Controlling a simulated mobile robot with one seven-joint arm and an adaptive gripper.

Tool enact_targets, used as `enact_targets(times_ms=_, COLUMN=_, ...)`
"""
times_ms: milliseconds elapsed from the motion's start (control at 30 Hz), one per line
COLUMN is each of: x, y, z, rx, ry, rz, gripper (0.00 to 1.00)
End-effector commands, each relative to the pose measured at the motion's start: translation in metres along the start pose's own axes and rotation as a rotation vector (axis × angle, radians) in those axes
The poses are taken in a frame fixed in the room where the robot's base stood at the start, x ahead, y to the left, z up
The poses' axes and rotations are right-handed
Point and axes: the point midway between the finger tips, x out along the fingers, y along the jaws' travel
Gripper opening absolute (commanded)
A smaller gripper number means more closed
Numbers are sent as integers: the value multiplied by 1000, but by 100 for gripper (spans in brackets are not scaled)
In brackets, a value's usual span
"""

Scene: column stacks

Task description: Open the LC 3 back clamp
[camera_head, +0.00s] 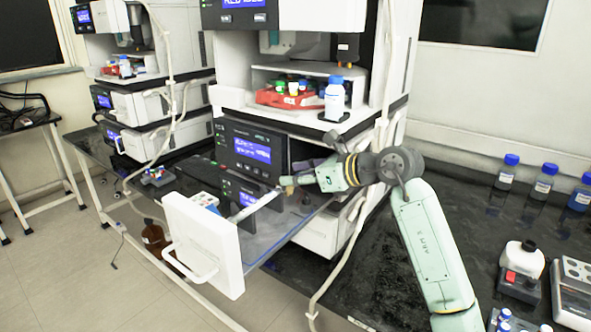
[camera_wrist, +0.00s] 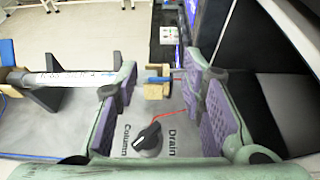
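My gripper (camera_head: 291,182) reaches over the pulled-out drawer (camera_head: 205,243) of the middle LC stack in the head view. In the wrist view my gripper (camera_wrist: 160,82) is open, its two purple-padded fingers apart. A small tan block (camera_wrist: 156,89) with a blue piece shows between the fingers; I cannot tell whether either finger touches it. A white labelled column (camera_wrist: 68,78) lies to the left on a dark clamp-like support (camera_wrist: 42,95). Part of the column's right end is hidden by the left finger. I cannot tell which part is the back clamp.
A black knob (camera_wrist: 148,137) marked Column and Drain sits on the drawer floor near the fingers. A red tray (camera_head: 290,98) and a white bottle (camera_head: 334,98) stand on the shelf above. Blue-capped bottles (camera_head: 543,182) stand on the bench at right.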

Motion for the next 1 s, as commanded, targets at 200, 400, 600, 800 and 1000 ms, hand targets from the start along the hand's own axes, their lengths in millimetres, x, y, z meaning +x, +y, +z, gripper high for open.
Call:
enact_targets(times_ms=200, x=7, y=0, z=0, rx=1, ry=-1, rz=0, gripper=37)
enact_targets(times_ms=400, x=7, y=0, z=0, rx=0, ry=-1, rz=0, gripper=35)
enact_targets(times_ms=600, x=7, y=0, z=0, rx=0, ry=-1, rz=0, gripper=21)
enact_targets(times_ms=800, x=7, y=0, z=0, rx=0, ry=-1, rz=0, gripper=8)
enact_targets(times_ms=1000, x=7, y=0, z=0, rx=0, ry=-1, rz=0, gripper=0)
